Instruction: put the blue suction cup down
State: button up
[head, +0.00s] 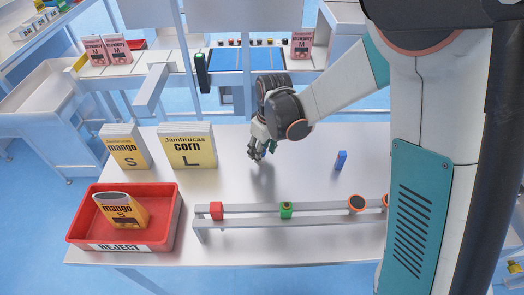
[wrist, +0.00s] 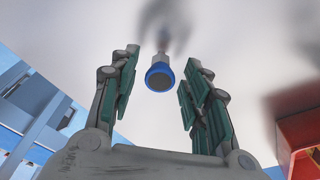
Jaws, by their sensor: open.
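The blue suction cup (wrist: 160,76) shows in the wrist view as a round blue rim with a grey middle and a pale stem behind it. In the head view my gripper (head: 257,152) points down low over the middle of the white table (head: 290,180).
A low rail (head: 250,219) with several small coloured pieces stands in front. A small blue upright piece (head: 341,161) stands to the right. Mango (head: 126,148) and corn (head: 192,147) pouches stand left, behind a red reject bin (head: 75,240) holding a mango pouch (head: 122,211).

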notch_tip(320, 180, up, 10)
jog(key=s+d+p, duration=0.1)
jog(key=p, duration=0.1)
jog(key=shift+s+r+p, duration=0.15)
jog(key=shift+r+p, duration=0.1)
jog(key=shift+p, duration=0.05)
